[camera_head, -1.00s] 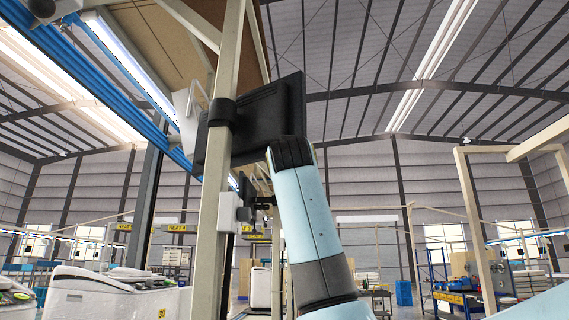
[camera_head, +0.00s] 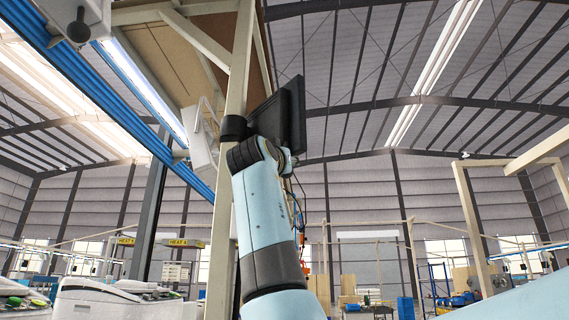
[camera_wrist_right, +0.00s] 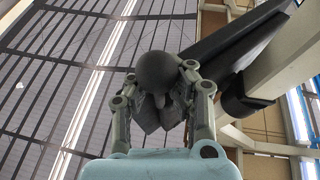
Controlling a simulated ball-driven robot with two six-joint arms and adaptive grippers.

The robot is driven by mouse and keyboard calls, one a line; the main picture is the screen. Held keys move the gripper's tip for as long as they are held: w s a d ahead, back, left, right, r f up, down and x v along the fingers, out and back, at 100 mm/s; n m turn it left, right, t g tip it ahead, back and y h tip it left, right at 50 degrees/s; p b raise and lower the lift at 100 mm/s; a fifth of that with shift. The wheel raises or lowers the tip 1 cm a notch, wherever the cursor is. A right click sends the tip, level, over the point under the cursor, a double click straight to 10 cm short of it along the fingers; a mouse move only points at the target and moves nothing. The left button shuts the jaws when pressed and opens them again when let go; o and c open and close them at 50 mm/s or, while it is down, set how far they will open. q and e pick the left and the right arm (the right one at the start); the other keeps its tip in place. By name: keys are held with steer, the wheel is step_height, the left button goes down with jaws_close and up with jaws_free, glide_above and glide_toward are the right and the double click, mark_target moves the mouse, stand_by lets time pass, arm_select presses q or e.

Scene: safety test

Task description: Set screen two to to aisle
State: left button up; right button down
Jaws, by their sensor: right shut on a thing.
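A black screen (camera_head: 291,113) is mounted high on a pale post (camera_head: 238,75) by a black clamp (camera_head: 232,128). In the head view it stands to the right of the post, turned steeply and seen from behind. My right arm (camera_head: 262,215) reaches up in front of the post and covers the screen's lower left part and its own gripper. In the right wrist view my right gripper (camera_wrist_right: 160,100) is shut on a dark round knob (camera_wrist_right: 157,71). The screen (camera_wrist_right: 215,45) shows just behind the knob; how they join is hidden. My left gripper is out of view.
A blue overhead rail (camera_head: 110,95) and a pale box (camera_head: 200,135) are left of the post. White machines (camera_head: 120,298) stand below. Open space lies right of the screen.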

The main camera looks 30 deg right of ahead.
steer(key=shift+w+d+f, duration=0.1)
steer(key=shift+f, duration=0.25)
steer(key=c, duration=1.7)
jaws_free()
steer(key=o, duration=0.5)
steer(key=shift+d, duration=0.2)
steer(key=shift+c, duration=0.2)
steer(key=o, duration=0.3)
steer(key=shift+r, duration=0.15)
steer(key=shift+a, duration=0.1)
steer(key=shift+s, duration=0.2)
steer(key=v, duration=0.7)
steer(key=shift+s+a, duration=0.1)
steer(key=shift+a, duration=0.05)
